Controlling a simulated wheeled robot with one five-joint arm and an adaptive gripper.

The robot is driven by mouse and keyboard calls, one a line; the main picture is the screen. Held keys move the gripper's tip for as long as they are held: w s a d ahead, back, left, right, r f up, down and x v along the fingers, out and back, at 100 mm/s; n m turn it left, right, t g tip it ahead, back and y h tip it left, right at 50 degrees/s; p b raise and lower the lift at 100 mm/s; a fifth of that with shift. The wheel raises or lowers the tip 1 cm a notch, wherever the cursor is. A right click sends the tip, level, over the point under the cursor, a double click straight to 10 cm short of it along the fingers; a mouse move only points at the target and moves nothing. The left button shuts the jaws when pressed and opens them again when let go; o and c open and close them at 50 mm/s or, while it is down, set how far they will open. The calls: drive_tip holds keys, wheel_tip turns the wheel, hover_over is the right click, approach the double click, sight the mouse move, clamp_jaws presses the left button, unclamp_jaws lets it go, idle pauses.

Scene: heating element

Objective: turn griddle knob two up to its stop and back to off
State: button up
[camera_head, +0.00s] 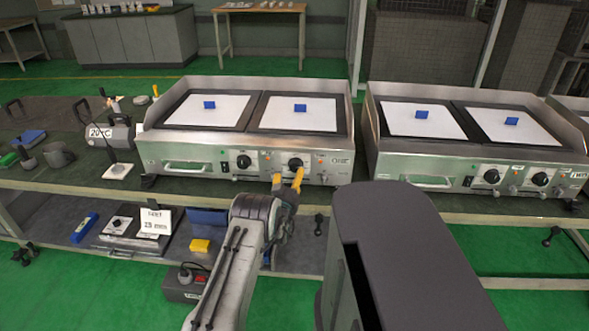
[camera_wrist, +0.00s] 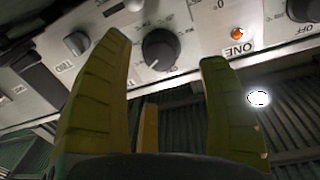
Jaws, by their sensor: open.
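Griddle knob two (camera_head: 295,164) is the black right-hand knob on the front panel of the left griddle (camera_head: 247,158). In the wrist view, knob two (camera_wrist: 160,49) appears between my fingers, with a pale mark at its lower edge.
Knob one (camera_head: 243,161) is left of knob two; the ONE label (camera_wrist: 235,48) and an orange lamp (camera_wrist: 237,34) lie between them in the wrist view. A second griddle (camera_head: 470,165) stands at the right. A lower shelf (camera_head: 290,258) runs beneath the bench.

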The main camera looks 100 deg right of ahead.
sight(295, 170)
drive_tip(key=shift+x, duration=3.2)
drive_tip(key=shift+o, duration=0.2)
drive_tip(key=shift+d, duration=0.1)
drive_tip(key=c, duration=1.2)
drive_tip(key=shift+f, duration=0.1)
drive_tip(key=shift+c, duration=0.2)
